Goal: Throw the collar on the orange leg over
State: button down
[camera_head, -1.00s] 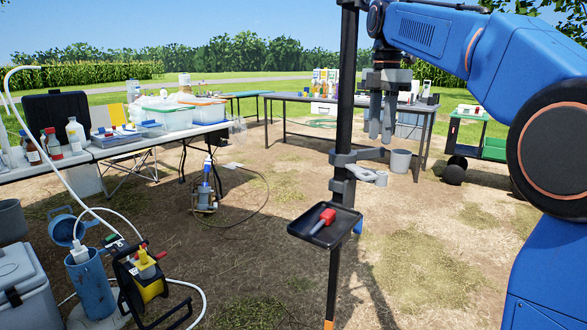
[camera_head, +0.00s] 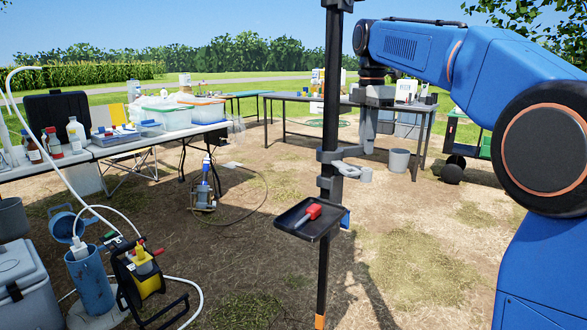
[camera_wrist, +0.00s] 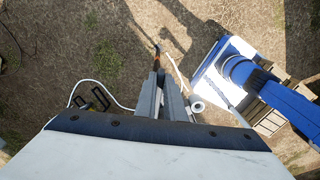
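A black leg (camera_head: 327,90) stands upright in the middle of the body view, with an orange band (camera_head: 319,322) at its lower end. A grey collar (camera_head: 328,156) with an arm to the right is on it at mid-height; a pale grey hooked piece (camera_head: 348,168) sits just below. My gripper (camera_head: 368,150) points down right of the leg, its fingertips close to the collar's arm; I cannot tell whether they touch. A black and orange piece (camera_wrist: 157,52) lies just past the tips.
Tables (camera_head: 200,130) with boxes and bottles stand behind. A grey bucket (camera_head: 399,160) is behind right. A cable reel (camera_head: 143,277) and blue pipe (camera_head: 90,285) stand front left. The middle ground is mostly bare.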

jog(key=shift+w+a+n, duration=0.5)
jog(key=shift+w+n, duration=0.25)
jog(key=shift+n, duration=0.2)
jog(key=shift+w+a+n, duration=0.55)
jog(key=shift+w+n, duration=0.15)
jog(key=shift+n, duration=0.3)
jog(key=shift+w+a+n, duration=0.5)
jog(key=shift+w+n, duration=0.25)
jog(key=shift+n, duration=0.2)
jog(key=shift+w+a+n, duration=0.25)
jog(key=shift+n, duration=0.15)
jog(key=c, duration=1.8)
grip_release()
jog(key=shift+o, duration=0.2)
